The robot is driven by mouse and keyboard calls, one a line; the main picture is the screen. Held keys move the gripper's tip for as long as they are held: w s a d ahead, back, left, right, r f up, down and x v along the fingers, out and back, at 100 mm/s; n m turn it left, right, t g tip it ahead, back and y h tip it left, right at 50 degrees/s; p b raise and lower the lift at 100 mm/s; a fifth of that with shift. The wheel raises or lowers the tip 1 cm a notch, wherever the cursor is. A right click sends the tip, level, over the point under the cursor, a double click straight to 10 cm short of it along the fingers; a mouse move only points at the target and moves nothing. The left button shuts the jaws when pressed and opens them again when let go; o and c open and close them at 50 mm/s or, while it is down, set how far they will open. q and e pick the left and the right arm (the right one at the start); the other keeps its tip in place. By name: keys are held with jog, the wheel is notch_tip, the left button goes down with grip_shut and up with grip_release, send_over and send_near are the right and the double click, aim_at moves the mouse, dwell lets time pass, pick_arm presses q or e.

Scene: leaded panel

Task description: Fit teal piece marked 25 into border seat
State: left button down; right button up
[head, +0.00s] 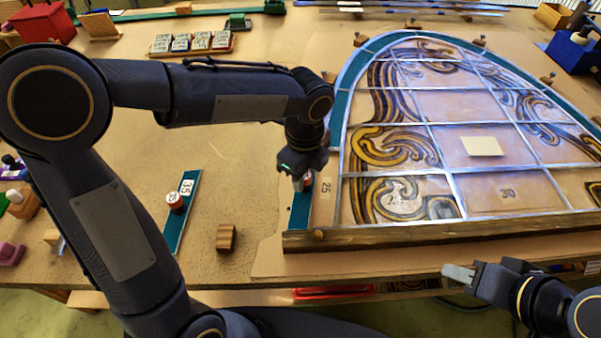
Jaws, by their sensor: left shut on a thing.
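My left gripper (303,183) points down at the left border of the leaded panel, shut on the round red-and-white knob of a teal piece (299,215). This piece lies along the panel's lower left edge, its lower end by the wooden bar (400,234). The gripper hides its upper part, and I cannot tell whether it is flat in the border seat. A printed 25 (326,188) shows on the tan strip just right of it. My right gripper (458,273) is at the lower right, in front of the table edge, seen side-on and holding nothing visible.
Another teal piece marked 35 (183,215) with a knob lies on the table at left. A small wooden block (226,237) stands between it and the panel. A tray of number tiles (192,43) is at the back. Wooden blocks stand around the panel's arch.

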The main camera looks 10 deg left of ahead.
pick_arm(q)
jog(key=shift+w+d+p, duration=0.15)
jog(key=shift+w+d, duration=0.05)
jog(key=shift+d, duration=0.55)
jog(key=shift+w+d+p, duration=0.2)
jog(key=shift+w+d, duration=0.05)
jog(key=shift+d, duration=0.5)
jog(key=shift+w+d+p, duration=0.15)
jog(key=shift+w+d, duration=0.05)
jog(key=shift+d, duration=0.55)
jog(key=c, duration=1.1)
grip_release()
jog(key=shift+r, duration=0.1)
jog(key=shift+o, duration=0.3)
jog(key=shift+r, duration=0.15)
jog(key=shift+a, duration=0.1)
